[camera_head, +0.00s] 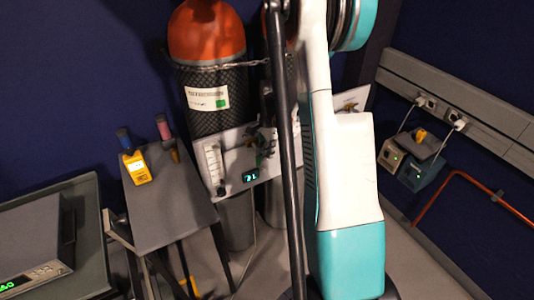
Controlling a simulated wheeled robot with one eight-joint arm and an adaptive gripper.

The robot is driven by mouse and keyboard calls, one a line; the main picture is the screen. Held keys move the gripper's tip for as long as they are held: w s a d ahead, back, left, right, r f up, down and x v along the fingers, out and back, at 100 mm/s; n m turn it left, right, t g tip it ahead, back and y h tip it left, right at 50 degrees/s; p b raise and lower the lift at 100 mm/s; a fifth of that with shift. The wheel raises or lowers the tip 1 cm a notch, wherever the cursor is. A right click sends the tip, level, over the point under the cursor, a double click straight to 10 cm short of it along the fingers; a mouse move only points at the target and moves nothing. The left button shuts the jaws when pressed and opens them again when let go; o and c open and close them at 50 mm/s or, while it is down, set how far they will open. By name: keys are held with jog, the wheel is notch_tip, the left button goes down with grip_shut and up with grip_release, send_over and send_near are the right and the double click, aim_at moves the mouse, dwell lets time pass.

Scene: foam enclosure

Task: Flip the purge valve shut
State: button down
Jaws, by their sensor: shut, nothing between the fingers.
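A white gas panel (230,172) stands in front of the gas cylinders in the head view. It bears a flow gauge (214,168) at its left and a small lit display (250,175). Small dark valve fittings (259,141) sit near the panel's upper middle. I cannot tell which of them is the purge valve or how its handle is turned. My arm covers the middle of the panel, and a piece of its right end (351,98) shows beyond the arm. My gripper does not show in this view.
A cylinder (207,100) with an orange top is chained behind the panel. A grey instrument (35,255) stands on a bench at left. Wall sockets (427,103), small devices (422,172) and an orange pipe (480,186) are at right.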

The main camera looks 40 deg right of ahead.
notch_tip(320, 180, up, 10)
jog(key=d+p, duration=0.2)
jog(key=p, duration=0.3)
jog(key=shift+s+d+f, duration=0.15)
jog(key=shift+s+f, duration=0.1)
